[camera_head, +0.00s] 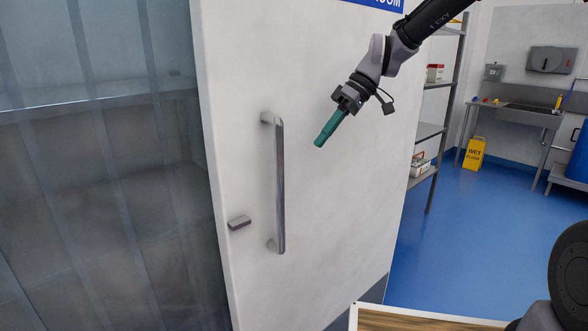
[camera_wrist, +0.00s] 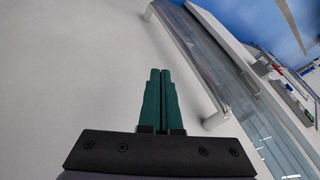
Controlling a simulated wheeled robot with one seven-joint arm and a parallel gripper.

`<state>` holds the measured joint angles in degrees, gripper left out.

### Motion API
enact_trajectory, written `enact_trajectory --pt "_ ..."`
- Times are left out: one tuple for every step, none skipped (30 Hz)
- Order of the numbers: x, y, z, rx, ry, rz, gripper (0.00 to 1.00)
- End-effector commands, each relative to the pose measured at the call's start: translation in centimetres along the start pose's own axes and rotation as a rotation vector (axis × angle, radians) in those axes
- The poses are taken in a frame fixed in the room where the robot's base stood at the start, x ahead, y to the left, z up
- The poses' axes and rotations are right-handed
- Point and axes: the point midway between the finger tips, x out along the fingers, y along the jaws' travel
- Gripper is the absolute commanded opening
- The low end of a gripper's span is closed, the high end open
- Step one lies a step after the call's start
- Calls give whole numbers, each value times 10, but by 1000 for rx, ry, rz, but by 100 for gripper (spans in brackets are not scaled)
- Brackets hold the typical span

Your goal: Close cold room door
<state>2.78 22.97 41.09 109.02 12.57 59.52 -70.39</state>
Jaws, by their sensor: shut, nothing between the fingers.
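The cold room door (camera_head: 325,190) is a large white panel with a blue sign at its top edge. It stands open, with the strip-curtained opening (camera_head: 90,170) showing at its left. A vertical grey bar handle (camera_head: 280,185) is fixed on the door, with a small grey latch block (camera_head: 239,222) at lower left of it. My gripper (camera_head: 320,143) has green fingers that are shut and empty. In the head view it is to the right of the handle, in front of the door. In the wrist view the closed fingers (camera_wrist: 160,78) point along the white door surface, with the handle (camera_wrist: 190,65) to their right.
A metal shelf rack (camera_head: 436,130) with boxes stands right of the door. Further right are a sink bench (camera_head: 525,113) and a yellow wet floor sign (camera_head: 474,154). A wooden-topped surface (camera_head: 400,320) is at the bottom. The blue floor (camera_head: 470,235) between is clear.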

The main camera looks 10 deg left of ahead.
Motion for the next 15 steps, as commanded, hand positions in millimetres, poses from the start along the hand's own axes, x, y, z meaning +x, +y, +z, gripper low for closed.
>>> enact_trajectory --pt "11 -1 1 1 -3 -4 0" --pt "17 -1 1 1 -3 -4 0" --pt "26 -1 1 1 -3 -5 0" --pt "32 -1 1 1 -3 -4 0" --pt "39 -1 1 1 -4 -4 0" --pt "48 -1 1 2 -4 -4 0" --pt "55 -1 1 3 -4 -4 0" --pt "61 -1 1 2 -4 -4 0" --pt "69 -1 1 2 -4 -3 0" --pt "75 0 1 1 -3 -2 0" --pt "81 -1 1 2 -4 -3 0" --pt "85 -5 0 1 -2 0 0" --pt "86 -10 1 1 -2 0 0" --pt "88 -15 1 0 -2 1 0" --pt "90 -19 0 0 -1 2 0"
